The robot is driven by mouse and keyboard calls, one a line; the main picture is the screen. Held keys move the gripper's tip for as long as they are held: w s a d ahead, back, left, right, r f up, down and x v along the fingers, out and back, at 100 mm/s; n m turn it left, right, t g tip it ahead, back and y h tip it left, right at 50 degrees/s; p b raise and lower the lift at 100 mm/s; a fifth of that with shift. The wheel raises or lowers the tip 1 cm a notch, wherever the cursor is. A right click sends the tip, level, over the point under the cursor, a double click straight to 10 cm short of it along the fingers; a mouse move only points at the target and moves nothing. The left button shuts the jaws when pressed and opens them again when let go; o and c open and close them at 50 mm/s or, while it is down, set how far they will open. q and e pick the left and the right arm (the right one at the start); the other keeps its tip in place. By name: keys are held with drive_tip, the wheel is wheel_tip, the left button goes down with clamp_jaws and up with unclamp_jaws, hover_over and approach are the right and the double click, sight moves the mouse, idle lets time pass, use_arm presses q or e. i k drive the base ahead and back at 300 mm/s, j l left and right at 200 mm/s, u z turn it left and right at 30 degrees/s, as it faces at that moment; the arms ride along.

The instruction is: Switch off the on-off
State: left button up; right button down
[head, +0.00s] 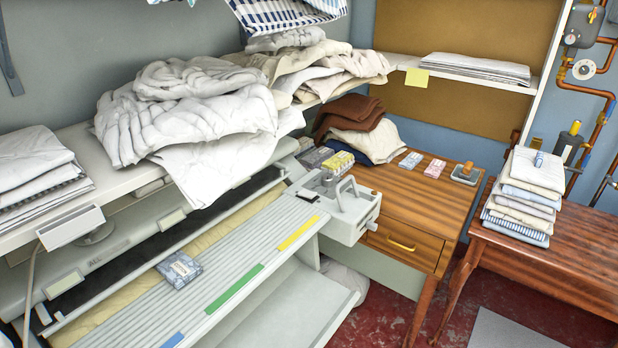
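The rotary ironer (185,270) runs diagonally from the lower left to the middle, with a ribbed pale top and a cloth-covered roll. A light grey control box (350,228) sits at its right end. It carries an upright looped lever (346,188) and small dark details on its front and right side. I cannot tell which of these is the on-off, or its position. Neither of my grippers is in view.
A shelf with heaped white laundry (195,105) overhangs the ironer's back. A packet (179,269) lies on the ribbed top. A wooden cabinet (425,205) stands right of the control box. A folded stack (525,195) sits on a wooden table at right. Red floor shows between them.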

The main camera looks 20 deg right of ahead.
sight(305, 193)
drive_tip(key=i+l+u, duration=0.2)
drive_tip(key=i+l, duration=0.15)
drive_tip(key=l, duration=0.3)
drive_tip(key=i+l+u, duration=0.1)
drive_tip(key=l, duration=0.25)
drive_tip(key=i, duration=0.05)
